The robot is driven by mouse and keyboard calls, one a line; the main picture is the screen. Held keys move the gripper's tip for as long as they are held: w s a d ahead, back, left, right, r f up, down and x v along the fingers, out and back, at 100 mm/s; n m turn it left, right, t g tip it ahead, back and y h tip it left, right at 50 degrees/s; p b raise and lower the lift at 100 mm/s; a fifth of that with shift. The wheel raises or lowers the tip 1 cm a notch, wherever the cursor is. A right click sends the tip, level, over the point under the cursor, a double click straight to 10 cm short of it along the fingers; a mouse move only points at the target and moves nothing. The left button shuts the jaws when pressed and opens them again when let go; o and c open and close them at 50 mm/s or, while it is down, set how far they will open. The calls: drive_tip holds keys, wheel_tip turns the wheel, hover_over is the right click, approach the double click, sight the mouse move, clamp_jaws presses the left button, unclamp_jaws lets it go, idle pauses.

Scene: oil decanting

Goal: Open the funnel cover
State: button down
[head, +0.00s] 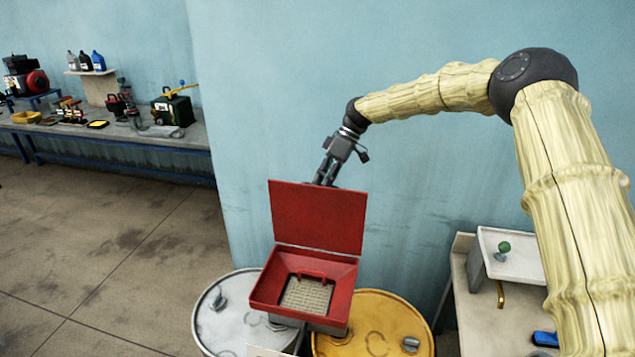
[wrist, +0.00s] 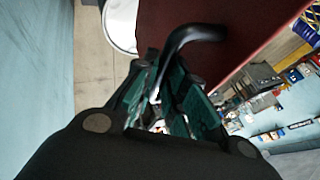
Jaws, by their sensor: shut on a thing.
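The red funnel cover (head: 318,217) stands raised, close to upright, at the back edge of the red funnel (head: 342,300). The funnel's open top shows a mesh and a small red bar inside. My gripper (head: 325,178) is at the cover's top edge, partly hidden behind it. In the wrist view the dark cover (wrist: 235,30) fills the top, and a black curved handle (wrist: 192,36) on it runs down between the fingers of my gripper (wrist: 165,85). The gripper is shut on this handle.
The funnel sits over a white drum (head: 215,325) and a yellow drum (head: 390,312). A blue wall (head: 420,210) is close behind. At right is a bench with a white tray (head: 515,262) and a blue item (head: 545,339). A workbench (head: 90,130) with tools stands far left; the floor between is clear.

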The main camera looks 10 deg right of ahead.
drive_tip(key=shift+s+d+f, duration=0.15)
drive_tip(key=shift+d+f, duration=0.05)
drive_tip(key=shift+f, duration=0.4)
drive_tip(key=c, duration=1.5)
unclamp_jaws()
drive_tip(key=shift+d, duration=0.1)
drive_tip(key=shift+o, duration=0.2)
drive_tip(key=v, duration=1.2)
drive_tip(key=shift+w, duration=0.3)
drive_tip(key=shift+r, duration=0.1)
